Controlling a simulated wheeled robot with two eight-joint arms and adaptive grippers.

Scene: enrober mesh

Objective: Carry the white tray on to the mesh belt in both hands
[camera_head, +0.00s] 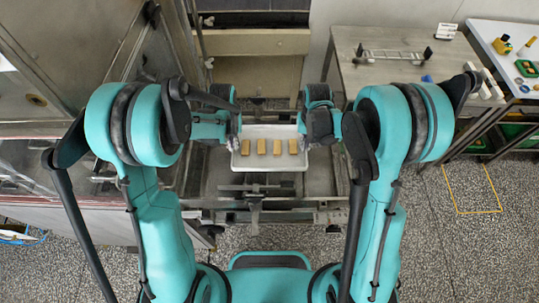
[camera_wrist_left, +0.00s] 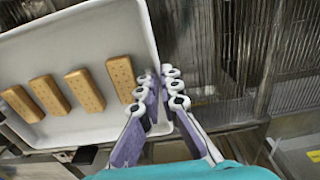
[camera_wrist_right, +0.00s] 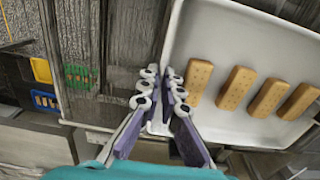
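The white tray (camera_head: 270,165) is level between my two hands in the head view, with several tan biscuits (camera_head: 262,147) in a row on it. My left gripper (camera_wrist_left: 160,88) has its fingers on either side of the tray's wall at one short end. My right gripper (camera_wrist_right: 161,88) has its fingers on either side of the opposite end wall. Both look shut on the tray. The fingertips are mostly hidden by the hands in the head view. Metal framework shows below and around the tray; I cannot tell which part is the mesh belt.
A steel machine housing (camera_head: 70,45) fills the left. A grey table (camera_head: 380,80) with a rack (camera_head: 392,57) stands at the back right, beside a white table (camera_head: 495,40) with small coloured items. A yellow-outlined floor area (camera_head: 473,190) lies clear at right.

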